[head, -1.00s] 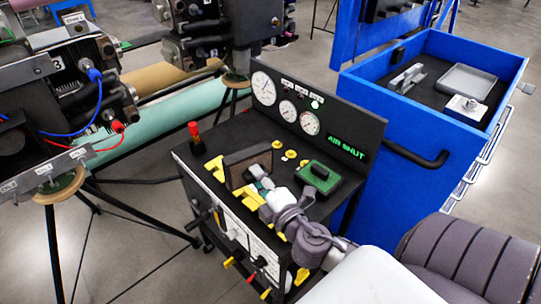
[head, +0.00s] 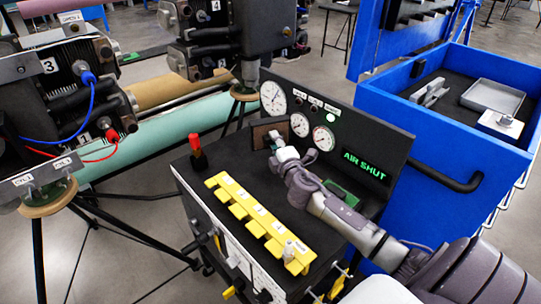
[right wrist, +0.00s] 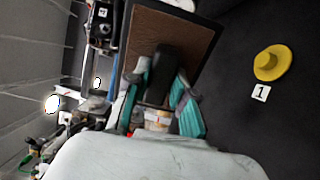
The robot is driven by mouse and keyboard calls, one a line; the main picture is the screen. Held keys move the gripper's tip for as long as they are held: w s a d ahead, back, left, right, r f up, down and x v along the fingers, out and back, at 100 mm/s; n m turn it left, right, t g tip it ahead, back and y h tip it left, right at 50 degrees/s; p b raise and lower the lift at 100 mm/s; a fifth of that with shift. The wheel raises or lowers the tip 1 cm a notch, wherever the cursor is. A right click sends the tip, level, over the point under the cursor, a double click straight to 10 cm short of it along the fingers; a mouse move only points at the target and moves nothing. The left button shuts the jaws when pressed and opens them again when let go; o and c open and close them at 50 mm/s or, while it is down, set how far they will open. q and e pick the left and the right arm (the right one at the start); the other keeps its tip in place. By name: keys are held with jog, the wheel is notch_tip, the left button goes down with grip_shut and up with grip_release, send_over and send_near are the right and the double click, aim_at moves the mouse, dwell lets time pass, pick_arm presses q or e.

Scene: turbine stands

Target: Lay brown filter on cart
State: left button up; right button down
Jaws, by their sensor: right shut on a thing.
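The brown filter (head: 267,131) is a flat panel with a brown face and a dark frame. My right gripper (head: 276,146) is shut on it, near the gauge panel at the back of the cart (head: 215,160). In the right wrist view, the brown face of the filter (right wrist: 170,40) rises between and beyond the teal fingers of the right gripper (right wrist: 160,108), which grip a dark part on it. The cart has a black top; whether the filter touches it, I cannot tell. My left gripper is not in view.
A yellow slotted rack (head: 258,222) runs along the cart's front edge. A red-topped lever (head: 198,150) stands at the left corner. A green-handled block (head: 343,194) is partly hidden behind my right arm.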

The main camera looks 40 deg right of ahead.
aim_at(270, 142)
jog(key=w+f, duration=0.2)
jog(key=w, duration=0.1)
jog(key=shift+d, duration=0.1)
jog(key=shift+f+b, duration=1)
jog(key=shift+f, duration=0.95)
jog(key=shift+s+r, duration=0.1)
jog(key=c, duration=1)
grip_release()
jog(key=shift+f, duration=0.2)
jog(key=shift+r, duration=0.1)
